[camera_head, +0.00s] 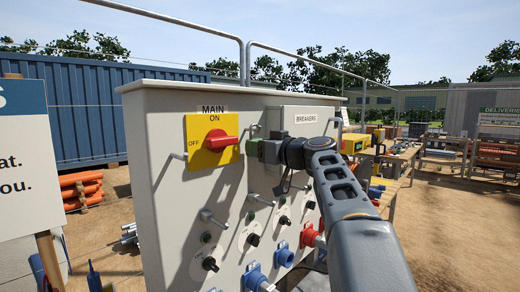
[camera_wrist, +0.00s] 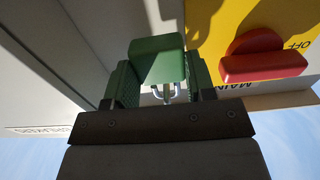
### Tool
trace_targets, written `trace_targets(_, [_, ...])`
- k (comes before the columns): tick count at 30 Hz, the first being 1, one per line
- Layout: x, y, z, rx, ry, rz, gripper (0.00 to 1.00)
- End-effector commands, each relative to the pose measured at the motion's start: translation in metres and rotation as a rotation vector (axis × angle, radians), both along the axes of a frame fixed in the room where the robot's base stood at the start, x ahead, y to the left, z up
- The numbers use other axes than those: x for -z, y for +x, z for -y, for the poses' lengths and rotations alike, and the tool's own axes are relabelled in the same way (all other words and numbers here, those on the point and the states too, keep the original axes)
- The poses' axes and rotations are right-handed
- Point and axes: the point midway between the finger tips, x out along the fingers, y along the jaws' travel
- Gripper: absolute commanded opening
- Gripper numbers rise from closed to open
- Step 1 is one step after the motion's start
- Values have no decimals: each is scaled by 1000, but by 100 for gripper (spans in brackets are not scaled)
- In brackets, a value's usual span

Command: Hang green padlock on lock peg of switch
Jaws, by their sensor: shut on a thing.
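The main switch has a yellow plate (camera_head: 213,141) with a red handle (camera_head: 219,140) turned sideways. A grey peg (camera_head: 179,156) sticks out of the panel at the plate's left edge. My gripper (camera_head: 266,150) is to the right of the plate, in front of the panel. It is shut on the green padlock (camera_wrist: 157,62), whose body shows between the two fingers in the wrist view. A pale metal loop (camera_wrist: 166,93), apparently the shackle, shows by the body. The red handle (camera_wrist: 262,58) is to the right there.
The grey panel (camera_head: 160,220) also carries a "BREAKERS" box (camera_head: 306,119) behind my gripper, small black rotary switches (camera_head: 210,264) with pegs below, and blue (camera_head: 256,277) and red (camera_head: 309,235) sockets.

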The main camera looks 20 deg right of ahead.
Motion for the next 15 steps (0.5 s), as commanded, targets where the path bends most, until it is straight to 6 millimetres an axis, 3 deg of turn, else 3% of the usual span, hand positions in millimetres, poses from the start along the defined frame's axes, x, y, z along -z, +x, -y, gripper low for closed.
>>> trace_targets(9, [2,0,0,0,0,0,8])
trace_targets(10, [2,0,0,0,0,0,51])
trace_targets(15, [2,0,0,0,0,0,67])
